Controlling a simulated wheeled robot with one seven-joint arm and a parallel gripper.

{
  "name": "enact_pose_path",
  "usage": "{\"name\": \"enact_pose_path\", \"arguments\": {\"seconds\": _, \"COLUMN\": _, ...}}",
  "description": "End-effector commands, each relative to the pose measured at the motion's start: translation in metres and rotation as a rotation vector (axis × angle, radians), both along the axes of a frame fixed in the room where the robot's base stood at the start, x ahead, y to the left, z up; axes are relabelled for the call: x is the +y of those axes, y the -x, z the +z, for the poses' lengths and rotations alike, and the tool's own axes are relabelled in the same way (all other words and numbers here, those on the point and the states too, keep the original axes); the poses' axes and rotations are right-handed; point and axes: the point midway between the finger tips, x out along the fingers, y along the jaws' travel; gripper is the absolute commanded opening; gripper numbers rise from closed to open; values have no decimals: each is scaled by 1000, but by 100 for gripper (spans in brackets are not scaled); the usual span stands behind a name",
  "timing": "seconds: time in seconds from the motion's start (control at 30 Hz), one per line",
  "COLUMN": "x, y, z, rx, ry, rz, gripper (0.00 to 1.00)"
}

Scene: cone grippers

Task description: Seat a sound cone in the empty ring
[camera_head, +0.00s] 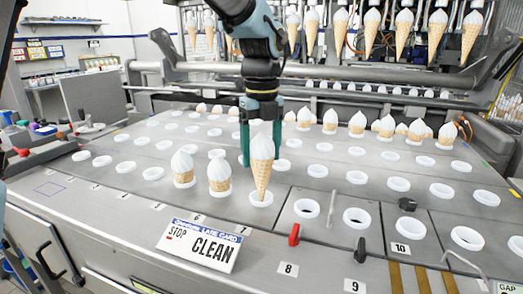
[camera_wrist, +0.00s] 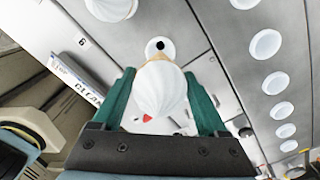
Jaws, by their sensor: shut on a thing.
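My gripper (camera_head: 261,155) is shut on an ice-cream cone (camera_head: 262,170) with white cream on top. The cone hangs upright, its whole wafer showing, with its tip over a white ring (camera_head: 261,199) in the front row. I cannot tell whether the tip is inside the ring. In the wrist view, my gripper (camera_wrist: 159,74) has green fingers on both sides of the cone's cream (camera_wrist: 158,92). A ring with a dark hole (camera_wrist: 158,46) shows just beyond the wafer. A small red patch (camera_wrist: 147,117) shows by the cream; what it is, I cannot tell.
Two seated cones (camera_head: 219,174) (camera_head: 183,170) stand left of the held one. More cones (camera_head: 357,124) stand in the back row and hang above. A "STOP CLEAN" sign (camera_head: 200,245) lies in front.

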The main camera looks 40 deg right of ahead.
Motion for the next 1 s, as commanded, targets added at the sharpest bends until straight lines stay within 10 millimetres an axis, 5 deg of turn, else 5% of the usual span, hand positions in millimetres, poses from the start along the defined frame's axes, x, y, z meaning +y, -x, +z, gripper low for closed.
{"name": "enact_pose_path", "arguments": {"seconds": 1.0, "x": 0, "y": 0, "z": -72, "rx": 0, "ry": 0, "rz": 0, "gripper": 49}}
